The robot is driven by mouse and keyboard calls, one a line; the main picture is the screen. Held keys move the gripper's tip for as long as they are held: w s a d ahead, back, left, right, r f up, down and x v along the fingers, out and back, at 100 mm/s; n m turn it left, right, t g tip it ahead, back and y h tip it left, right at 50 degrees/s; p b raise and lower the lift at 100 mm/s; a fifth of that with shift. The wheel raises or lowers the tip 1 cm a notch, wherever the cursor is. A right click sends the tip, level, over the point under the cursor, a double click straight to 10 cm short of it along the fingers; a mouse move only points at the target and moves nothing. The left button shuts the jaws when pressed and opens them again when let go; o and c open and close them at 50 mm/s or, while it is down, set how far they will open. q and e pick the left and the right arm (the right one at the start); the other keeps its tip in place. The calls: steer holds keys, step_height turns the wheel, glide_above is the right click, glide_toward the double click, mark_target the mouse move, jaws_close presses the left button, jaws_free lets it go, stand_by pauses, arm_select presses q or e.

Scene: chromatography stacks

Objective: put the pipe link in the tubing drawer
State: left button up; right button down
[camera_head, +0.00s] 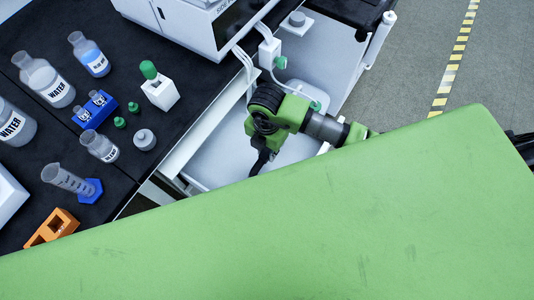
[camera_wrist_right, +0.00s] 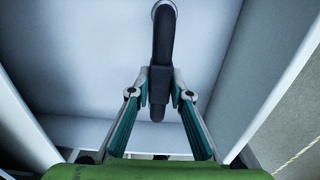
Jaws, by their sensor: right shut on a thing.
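My right gripper (camera_head: 265,150) reaches over an open white drawer (camera_head: 222,168) beside the bench. In the right wrist view its two fingertips (camera_wrist_right: 159,84) are shut on a dark, curved tube, which looks like the pipe link (camera_wrist_right: 162,45). The link runs from a pale ring at the top edge down between the fingers. The pale floor (camera_wrist_right: 80,70) and side walls of the drawer surround it in that view. I cannot tell whether the link touches the drawer floor. My left gripper is not in view.
The black bench (camera_head: 60,150) at left holds bottles, a blue rack (camera_head: 95,110), a cylinder (camera_head: 68,180) and an orange block (camera_head: 52,228). A white instrument (camera_head: 205,22) stands at the back. A large green surface covers the lower part of the head view.

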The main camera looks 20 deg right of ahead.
mark_target(267, 152)
steer(key=shift+f, duration=1.5)
steer(key=shift+f, duration=0.2)
steer(key=c, duration=1.8)
jaws_free()
steer(key=shift+c, duration=0.2)
steer(key=shift+r, duration=0.1)
step_height(267, 152, up, 12)
steer(key=shift+r, duration=0.1)
